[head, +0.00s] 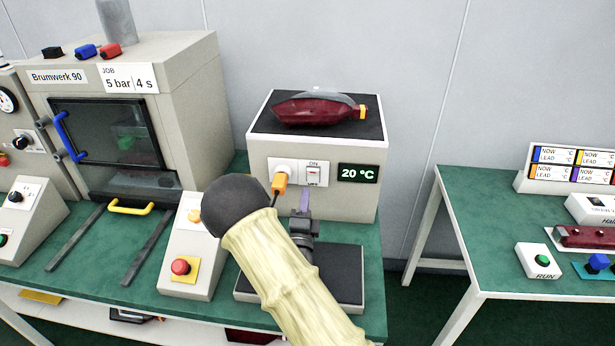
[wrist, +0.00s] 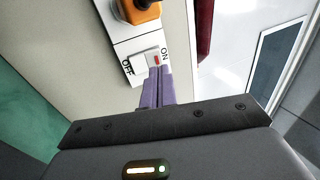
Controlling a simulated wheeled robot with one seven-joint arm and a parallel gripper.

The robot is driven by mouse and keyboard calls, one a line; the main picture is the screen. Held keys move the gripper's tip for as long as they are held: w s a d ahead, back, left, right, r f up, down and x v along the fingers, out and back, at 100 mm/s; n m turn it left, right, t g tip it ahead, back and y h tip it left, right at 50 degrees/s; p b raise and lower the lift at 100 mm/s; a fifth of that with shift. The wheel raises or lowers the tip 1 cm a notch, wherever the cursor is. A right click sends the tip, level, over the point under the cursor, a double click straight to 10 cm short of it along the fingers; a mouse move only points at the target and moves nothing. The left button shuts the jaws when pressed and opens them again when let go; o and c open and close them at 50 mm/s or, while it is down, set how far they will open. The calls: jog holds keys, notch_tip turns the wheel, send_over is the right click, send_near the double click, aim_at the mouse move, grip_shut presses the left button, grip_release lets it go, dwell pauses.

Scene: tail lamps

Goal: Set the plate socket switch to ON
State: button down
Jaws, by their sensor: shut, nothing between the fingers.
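The plate socket switch (head: 313,172) is a small white rocker on the front of the grey heating unit, marked ON above and OFF below. In the wrist view the switch (wrist: 146,57) shows a small red mark near the ON end; I cannot tell for sure which way it is tipped. An orange plug (head: 280,182) sits in the socket beside it. My gripper (head: 304,194) is shut and empty, its purple fingers just below the switch in the head view. In the wrist view the fingertips (wrist: 158,70) overlap the switch's edge; contact is unclear.
The heating unit (head: 262,153) carries a dark red lamp (head: 318,109) on its black top plate and a 20 °C display (head: 358,173). A control box with a red button (head: 180,266) stands left of my arm. A press (head: 190,95) stands further left.

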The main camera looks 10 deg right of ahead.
aim_at(308, 171)
jog(key=p+x, duration=0.1)
jog(key=x, duration=0.4)
jog(key=shift+w+d+r, duration=0.15)
jog(key=shift+w, duration=0.15)
jog(key=shift+p, duration=0.3)
